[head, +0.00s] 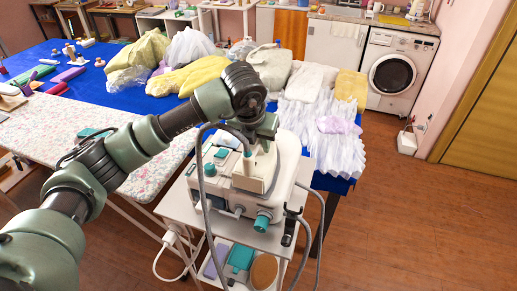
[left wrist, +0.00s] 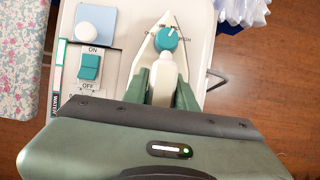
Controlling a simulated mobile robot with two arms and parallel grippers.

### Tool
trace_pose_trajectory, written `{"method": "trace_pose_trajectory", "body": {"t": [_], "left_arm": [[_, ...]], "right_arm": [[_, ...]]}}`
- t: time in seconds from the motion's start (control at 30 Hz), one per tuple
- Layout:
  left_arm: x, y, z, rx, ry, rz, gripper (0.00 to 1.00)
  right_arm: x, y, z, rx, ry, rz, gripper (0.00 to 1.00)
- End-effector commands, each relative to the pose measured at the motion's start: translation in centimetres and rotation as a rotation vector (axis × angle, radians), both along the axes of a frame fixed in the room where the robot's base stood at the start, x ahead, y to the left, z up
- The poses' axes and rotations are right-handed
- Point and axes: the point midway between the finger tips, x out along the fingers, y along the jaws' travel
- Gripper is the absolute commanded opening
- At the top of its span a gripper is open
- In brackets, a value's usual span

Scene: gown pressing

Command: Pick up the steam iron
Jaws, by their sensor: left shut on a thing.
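The steam iron (head: 263,172) is white with a teal dial. It is at the white steam station (head: 287,160) on the trolley. In the left wrist view the iron (left wrist: 162,72) points away from me, with its pale handle between the green fingers. My left gripper (head: 262,132) comes down from above and is shut on the iron's handle. I cannot tell whether the iron touches the station's top. The station (left wrist: 112,60) shows an ON/OFF switch and a white knob. My right gripper is not in view.
A grey hose (head: 201,190) loops in front of the station. The trolley's lower shelf holds several items. A floral ironing board (head: 130,150) stands to the left. The blue table (head: 120,98) behind carries heaped clothes (head: 192,76). Wooden floor is clear to the right.

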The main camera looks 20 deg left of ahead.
Motion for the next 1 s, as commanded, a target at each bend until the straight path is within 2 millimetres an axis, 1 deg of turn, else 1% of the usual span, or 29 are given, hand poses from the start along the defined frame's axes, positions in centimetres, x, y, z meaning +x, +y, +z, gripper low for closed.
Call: {"method": "trace_pose_trajectory", "body": {"t": [0.17,0.27,0.5,0.6,0.7,0.8,0.9,1.0], "left_arm": [[0.1,-0.1,2.5,-0.003,-0.011,-0.002,0.00],[0.2,-0.1,4.7,-0.003,-0.013,-0.002,0.00],[0.1,-0.1,11.7,-0.003,-0.013,-0.002,0.00],[0.1,-0.1,14.2,-0.002,-0.011,-0.001,0.00],[0.1,-0.1,16.3,-0.002,-0.009,-0.001,0.00],[0.1,-0.1,17.8,-0.002,-0.008,-0.002,0.00],[0.0,-0.1,18.8,-0.002,-0.006,-0.002,0.00],[0.0,0.0,19.3,-0.001,-0.005,0.000,0.00]], "right_arm": [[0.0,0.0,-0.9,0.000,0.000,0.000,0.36],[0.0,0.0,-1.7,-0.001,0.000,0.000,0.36],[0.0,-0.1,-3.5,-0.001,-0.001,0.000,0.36],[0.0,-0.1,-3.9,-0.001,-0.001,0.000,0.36],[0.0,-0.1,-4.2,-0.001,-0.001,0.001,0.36],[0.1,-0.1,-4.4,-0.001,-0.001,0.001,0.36],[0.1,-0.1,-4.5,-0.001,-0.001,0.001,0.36],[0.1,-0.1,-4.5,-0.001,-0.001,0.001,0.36]]}}
